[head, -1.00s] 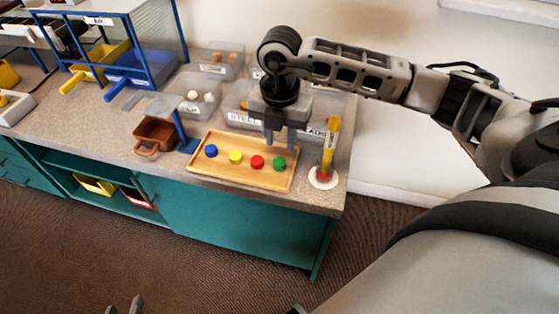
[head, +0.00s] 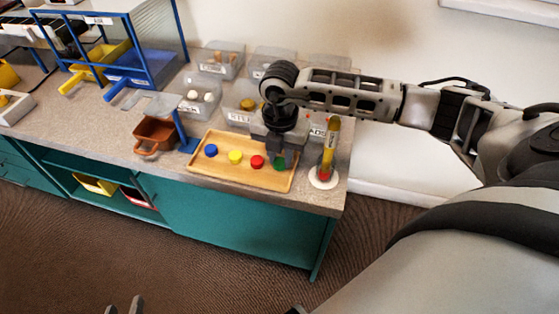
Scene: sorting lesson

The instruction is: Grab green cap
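The green cap (head: 279,162) is at the right end of a row of caps on the wooden tray (head: 222,180). My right gripper (head: 282,162) points down right at the green cap, its fingers around or just over it and hiding part of it. I cannot tell whether the fingers touch the cap or how far apart they are. My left gripper (head: 123,306) shows only as two fingertips at the bottom edge, apart and empty, far from the tray.
Blue (head: 211,150), yellow (head: 235,157) and red (head: 257,162) caps lie left of the green one. Clear bins (head: 198,94) stand behind; a brown container (head: 155,135) and blue stand (head: 186,140) are left.

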